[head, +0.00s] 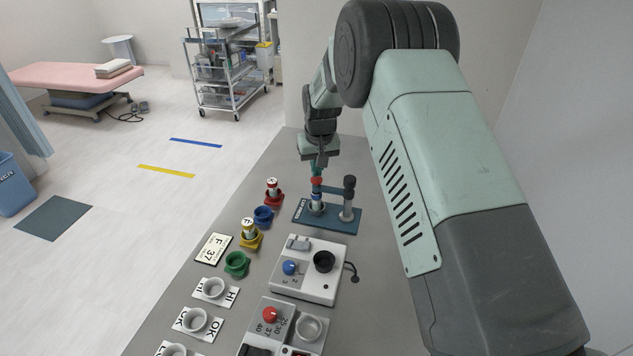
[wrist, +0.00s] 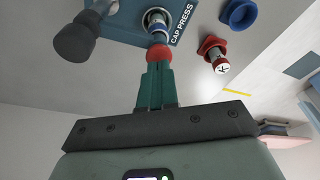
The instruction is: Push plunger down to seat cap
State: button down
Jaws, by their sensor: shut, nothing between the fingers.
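The cap press has a dark blue base (head: 347,222) lettered CAP PRESS and a grey post with a dark knob (head: 349,182). Its plunger has a red knob (head: 316,181), also in the wrist view (wrist: 159,53). Below the knob stands a tube with a blue band or cap (head: 316,197), in the press's round seat; how far the cap is seated I cannot tell. My gripper (head: 317,173) points down directly over the red knob. Its green fingers (wrist: 158,65) are together and empty, with the tips at the knob; whether they touch it is unclear.
A red holder with a tube (head: 273,190), a blue holder (head: 263,215), a yellow holder with a tube (head: 250,233) and an empty green holder (head: 237,263) line the table's left side. A white device (head: 309,278) with a blue knob stands nearer. Labelled cups are at the front left.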

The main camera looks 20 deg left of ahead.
jog(key=shift+f, duration=0.9)
dwell(0.3)
notch_tip(320, 180, up, 8)
jog(key=shift+r, duration=0.15)
dwell(0.7)
